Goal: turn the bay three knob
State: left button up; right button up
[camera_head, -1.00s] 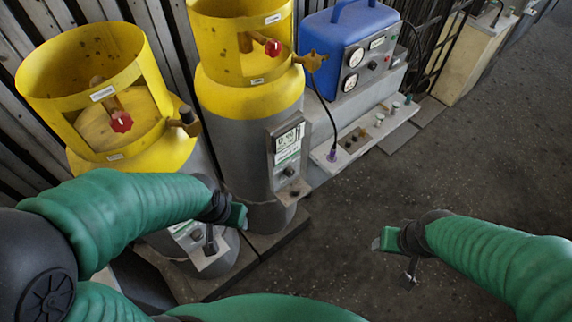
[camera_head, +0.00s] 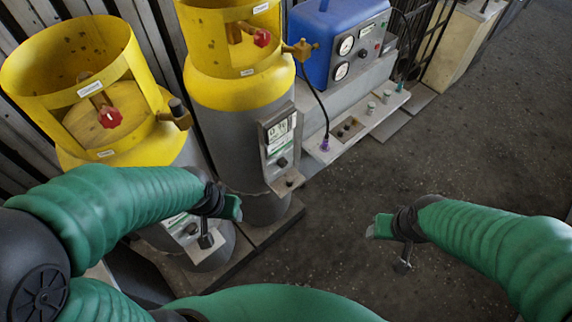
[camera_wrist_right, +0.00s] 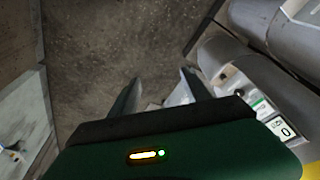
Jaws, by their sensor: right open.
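Two grey cylinders with yellow collars stand on the left in the head view, a front one (camera_head: 205,262) and a rear one (camera_head: 225,130). The rear one carries a panel (camera_head: 278,138) with a small display and a dark knob (camera_head: 282,162). The front one has a similar panel with a knob (camera_head: 191,229), partly behind my left arm. I cannot read which is bay three. My left gripper (camera_head: 232,208) overlaps the front cylinder in the picture; its jaws are unclear. My right gripper (camera_head: 378,227) is over bare floor, its jaws (camera_wrist_right: 160,95) apart and empty in the wrist view.
Red valve knobs (camera_head: 110,117) sit inside the yellow collars. The floor (camera_head: 440,140) to the right is clear.

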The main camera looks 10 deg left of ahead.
aim_at(284, 165)
jog(key=w+a+f+n+t+y+b, duration=0.1)
jog(key=w+a+f+n+t+b, duration=0.2)
jog(key=w+f+b, duration=0.75)
jog(key=w+a+f+n+t+y+b, duration=0.15)
jog(key=w+f+t+b, duration=0.45)
jog(key=b, duration=0.7)
jog(key=w+a+f+n+t+y+b, duration=0.15)
jog(key=a+f+n+y+b, duration=0.55)
jog(key=a+y+b, duration=0.75)
jog(key=w+a+h+b, duration=0.1)
jog(key=w+a+b, duration=0.1)
jog(key=w+a, duration=0.1)
jog(key=w+a+h+b, duration=0.1)
jog(key=w+a, duration=0.1)
jog(key=w, duration=0.3)
jog(key=w+a+h+b, duration=0.2)
jog(key=w+a, duration=0.1)
jog(key=shift+w+a+g+b, duration=0.25)
jog(key=shift+w+a+b, duration=0.05)
jog(key=shift+w+b, duration=0.1)
jog(key=shift+w+a+r, duration=0.1)
jog(key=shift+w+a, duration=0.1)
jog(key=shift+c, duration=0.3)
